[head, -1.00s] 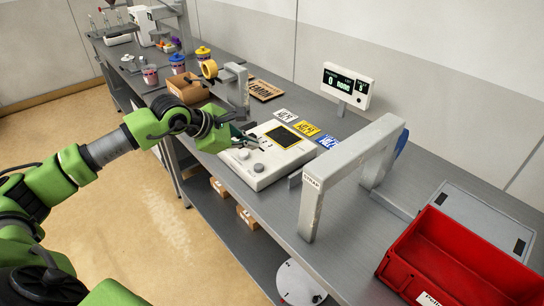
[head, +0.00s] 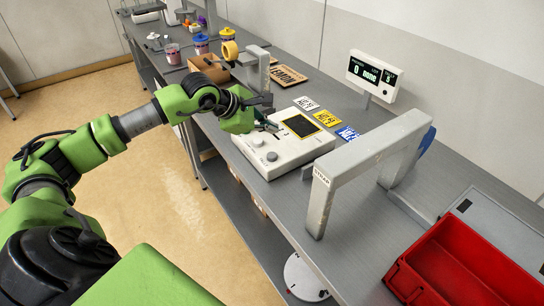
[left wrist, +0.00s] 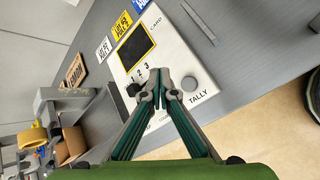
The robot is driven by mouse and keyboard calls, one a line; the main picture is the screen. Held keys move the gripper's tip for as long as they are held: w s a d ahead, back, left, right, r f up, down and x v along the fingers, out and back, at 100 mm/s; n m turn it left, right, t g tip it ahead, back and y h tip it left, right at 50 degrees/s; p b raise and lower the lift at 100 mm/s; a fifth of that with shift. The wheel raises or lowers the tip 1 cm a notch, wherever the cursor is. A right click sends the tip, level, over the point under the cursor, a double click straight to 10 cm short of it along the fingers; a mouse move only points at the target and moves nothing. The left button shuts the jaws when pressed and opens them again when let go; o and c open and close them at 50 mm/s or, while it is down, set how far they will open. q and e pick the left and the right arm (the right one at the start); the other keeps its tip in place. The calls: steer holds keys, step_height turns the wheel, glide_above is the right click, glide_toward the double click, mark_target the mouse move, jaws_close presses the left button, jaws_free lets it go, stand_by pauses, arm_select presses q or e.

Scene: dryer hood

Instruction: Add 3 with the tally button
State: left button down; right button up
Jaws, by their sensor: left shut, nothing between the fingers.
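The white counter box (head: 293,145) sits on the bench with a dark, yellow-edged screen (head: 301,126) and two round grey knobs on its front part. In the left wrist view the round grey tally button (left wrist: 190,84) stands by the printed word TALLY; in the head view it appears to be the nearer knob (head: 271,156). My left gripper (head: 275,127) is shut and empty over the box. In the left wrist view its fingertips (left wrist: 160,85) show just left of the button, with a visible gap. They hide part of the panel there. My right gripper is out of view.
A display (head: 372,74) on a post shows a 0 at its left. A grey arch (head: 368,155) stands right of the box, and a red bin (head: 455,270) further right. Coloured plates (head: 327,117) lie behind the box. A cardboard box (head: 208,68) is at the left.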

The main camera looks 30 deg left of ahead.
mark_target(270, 156)
arm_select(q)
step_height(270, 156, down, 6)
steer(key=b, duration=0.4)
steer(key=shift+f, duration=0.5)
stand_by(0.6)
steer(key=shift+f+b, duration=0.35)
steer(key=shift+b, duration=0.5)
steer(key=shift+f, duration=0.25)
